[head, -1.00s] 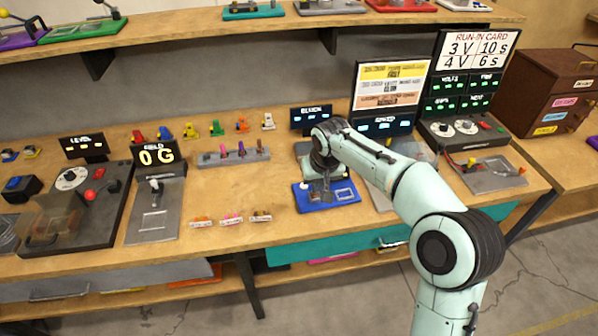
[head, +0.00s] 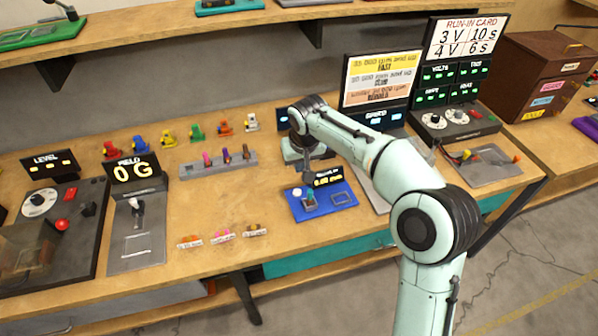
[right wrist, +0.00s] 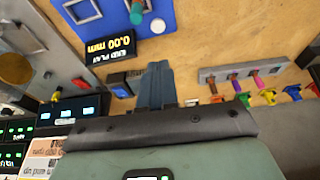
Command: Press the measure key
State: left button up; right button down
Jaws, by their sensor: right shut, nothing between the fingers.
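A blue board (head: 335,207) lies on the bench below my right arm in the head view. It carries a small dark display (head: 328,177) with yellow digits and a white round button (head: 297,191). In the right wrist view the display (right wrist: 108,47) reads 0.00 mm, and the white button (right wrist: 158,26) sits beside a teal knob (right wrist: 137,13). No label on the board clearly marks the measure key. My right gripper (head: 307,179) is shut and empty, at the board's back left; whether it touches anything cannot be told. Its fingers (right wrist: 154,84) show in the wrist view. My left gripper is out of view.
A grey rack (head: 218,164) with coloured pegs and several coloured figures stand left of the board. A grey lever panel (head: 137,240) is farther left. Card and display stands rise at the back right. Bench in front of the rack holds small labelled pieces (head: 222,234).

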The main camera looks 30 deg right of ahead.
send_near(297, 191)
jog(key=x, duration=0.5)
jog(key=shift+w+f, duration=0.15)
jog(key=shift+w, duration=0.05)
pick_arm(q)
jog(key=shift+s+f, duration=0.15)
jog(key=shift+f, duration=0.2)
pick_arm(e)
jog(key=shift+f, duration=0.55)
